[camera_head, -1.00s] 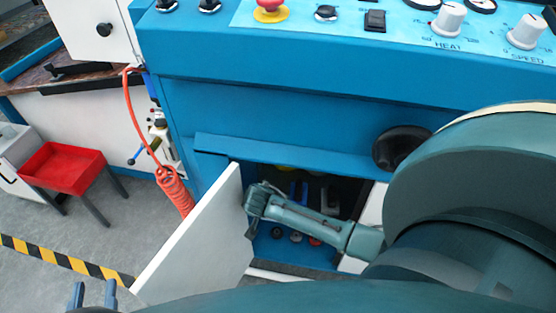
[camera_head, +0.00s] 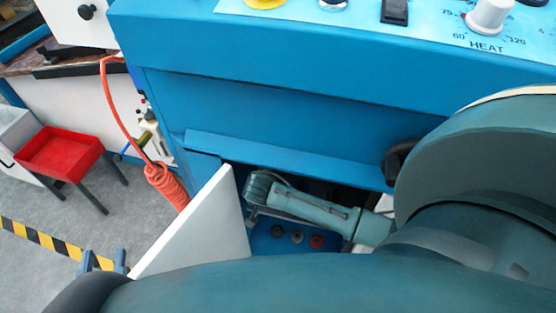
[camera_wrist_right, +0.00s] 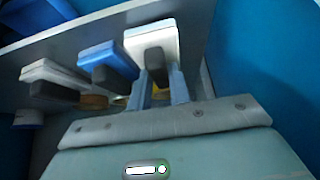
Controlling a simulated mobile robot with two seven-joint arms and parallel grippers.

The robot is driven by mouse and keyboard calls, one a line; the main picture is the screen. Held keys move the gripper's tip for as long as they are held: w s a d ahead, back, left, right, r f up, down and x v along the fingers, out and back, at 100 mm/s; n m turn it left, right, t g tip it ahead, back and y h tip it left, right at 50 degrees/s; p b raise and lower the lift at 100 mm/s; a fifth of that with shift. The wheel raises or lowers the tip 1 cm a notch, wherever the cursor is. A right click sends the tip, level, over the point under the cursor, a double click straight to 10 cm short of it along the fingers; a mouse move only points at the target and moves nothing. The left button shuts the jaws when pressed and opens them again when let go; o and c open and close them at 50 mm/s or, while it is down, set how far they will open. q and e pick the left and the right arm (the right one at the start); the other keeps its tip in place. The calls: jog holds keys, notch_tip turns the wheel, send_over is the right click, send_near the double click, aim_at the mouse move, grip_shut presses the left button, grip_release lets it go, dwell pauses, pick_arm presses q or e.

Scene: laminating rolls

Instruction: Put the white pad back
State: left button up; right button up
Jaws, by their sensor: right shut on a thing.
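The white pad (camera_wrist_right: 150,40), with a dark grip, is in the right wrist view, inside the cabinet beside a blue pad (camera_wrist_right: 103,54). My right gripper (camera_wrist_right: 158,82) is shut on the white pad, its fingers on both sides of the dark grip. Whether the pad touches the shelf under it, I cannot tell. In the head view my right arm reaches into the open cabinet and its wrist (camera_head: 262,186) is at the opening; the pad is hidden there.
Another light pad (camera_wrist_right: 50,75) lies left of the blue one. The white cabinet door (camera_head: 200,235) stands open left of my right arm. Small round knobs (camera_head: 297,236) show low inside the cabinet.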

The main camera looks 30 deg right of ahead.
pick_arm(q)
jog(key=shift+d, duration=0.3)
jog(key=shift+r, duration=0.1)
jog(key=shift+a, duration=0.1)
pick_arm(e)
jog(key=shift+s+f, duration=0.1)
jog(key=o, duration=0.9)
jog(key=shift+f, duration=0.1)
pick_arm(q)
jog(key=shift+w+r+p, duration=0.1)
jog(key=shift+r+p, duration=0.4)
jog(key=shift+p, duration=0.15)
pick_arm(e)
jog(key=shift+v, duration=1.15)
pick_arm(q)
jog(key=shift+w+a+f+n+g+y+p, duration=0.15)
jog(key=shift+a+f+n+g+y+p, duration=0.5)
jog(key=shift+g+y+p, duration=0.35)
pick_arm(e)
jog(key=v, duration=0.5)
jog(key=shift+a+r, duration=0.1)
jog(key=shift+r, duration=0.2)
